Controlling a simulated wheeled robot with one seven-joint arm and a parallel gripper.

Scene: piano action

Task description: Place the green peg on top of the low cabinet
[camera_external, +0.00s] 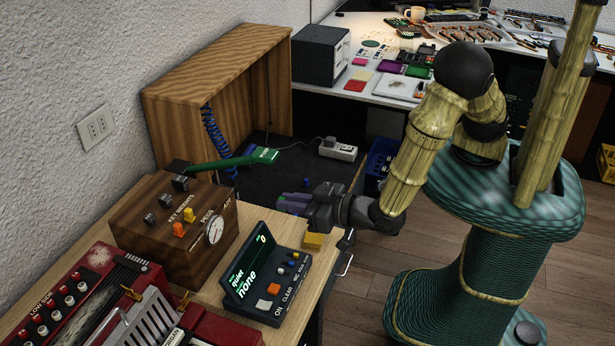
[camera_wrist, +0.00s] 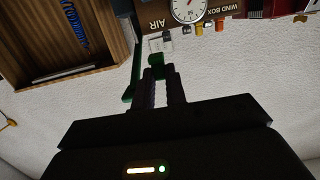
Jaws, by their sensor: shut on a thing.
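My gripper (camera_external: 282,204) is above the near edge of the light wooden bench, its dark fingers pointing left. In the wrist view my gripper (camera_wrist: 158,75) is shut on a small green piece, the green peg (camera_wrist: 155,60), at its fingertips. In the external view I cannot make the peg out. An open-fronted wooden cabinet (camera_external: 215,73) stands against the wall beyond the bench, up and left of my gripper. It also shows in the wrist view (camera_wrist: 110,55). I cannot be sure that it is the low cabinet. My gripper is apart from it.
A brown box (camera_external: 135,233) with a gauge and knobs, a dark display unit (camera_external: 268,280) and a red accordion (camera_external: 110,290) occupy the bench. A dark cabinet (camera_external: 318,58) and cluttered white desk (camera_external: 390,88) stand behind.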

